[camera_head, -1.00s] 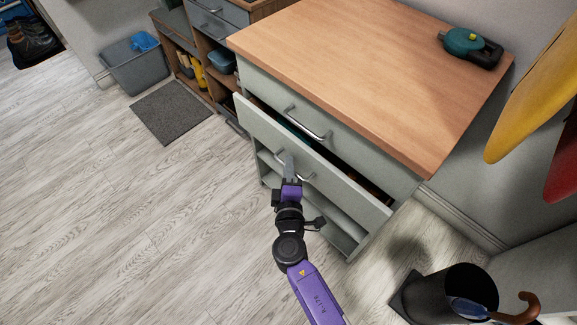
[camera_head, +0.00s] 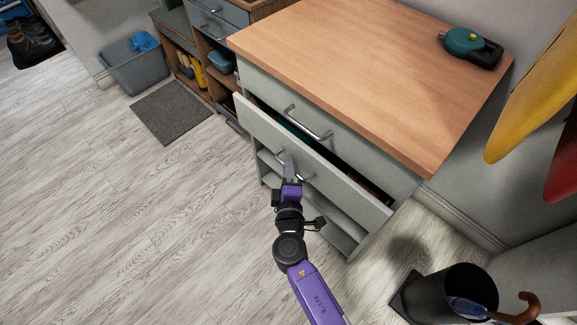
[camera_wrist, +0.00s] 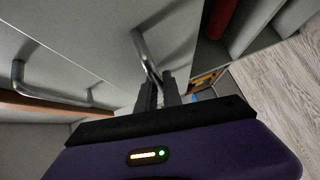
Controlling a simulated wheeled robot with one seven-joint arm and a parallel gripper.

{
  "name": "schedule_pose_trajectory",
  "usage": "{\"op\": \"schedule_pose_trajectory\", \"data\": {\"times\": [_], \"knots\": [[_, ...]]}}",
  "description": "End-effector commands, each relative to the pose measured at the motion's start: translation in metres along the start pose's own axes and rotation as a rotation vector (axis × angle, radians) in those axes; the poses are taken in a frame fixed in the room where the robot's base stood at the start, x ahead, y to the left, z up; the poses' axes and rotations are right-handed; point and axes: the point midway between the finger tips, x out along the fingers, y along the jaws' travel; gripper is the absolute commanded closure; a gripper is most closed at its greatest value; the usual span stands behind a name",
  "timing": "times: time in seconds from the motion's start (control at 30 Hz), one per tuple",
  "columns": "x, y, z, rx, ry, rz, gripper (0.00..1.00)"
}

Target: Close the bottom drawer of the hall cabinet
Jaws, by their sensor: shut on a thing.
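The hall cabinet (camera_head: 262,88) has a wooden top and two pale grey drawers. Its bottom drawer (camera_head: 340,186) stands partly open, with a dark gap behind its front panel. The upper drawer (camera_head: 345,135) looks shut. My gripper (camera_head: 289,168) is at the bottom drawer's bar handle (camera_head: 306,177), near the handle's left part. In the wrist view my gripper (camera_wrist: 160,85) has its fingers shut on the handle (camera_wrist: 146,55). The fingers hide part of the handle.
Open shelves (camera_head: 335,222) lie below the drawer. A black bin (camera_head: 425,300) with an umbrella (camera_head: 515,312) stands at the lower right. A teal tool (camera_head: 466,45) lies on the cabinet top. The wooden floor (camera_head: 150,240) to the left is clear.

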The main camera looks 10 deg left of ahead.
Motion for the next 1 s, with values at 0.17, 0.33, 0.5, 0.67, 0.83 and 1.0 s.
{"op": "schedule_pose_trajectory", "data": {"times": [0.17, 0.33, 0.5, 0.67, 0.83, 1.0], "knots": [[0.015, 0.0, 0.016, 0.001, -0.005, -0.001, 1.0], [0.03, 0.006, 0.031, 0.0, -0.002, -0.001, 1.0], [0.03, 0.008, 0.032, 0.0, -0.003, -0.001, 1.0], [0.03, 0.008, 0.032, 0.0, -0.005, -0.001, 0.82], [0.03, 0.009, 0.032, 0.001, -0.005, 0.001, 0.82], [0.029, 0.01, 0.032, 0.001, -0.005, 0.002, 0.82]]}}
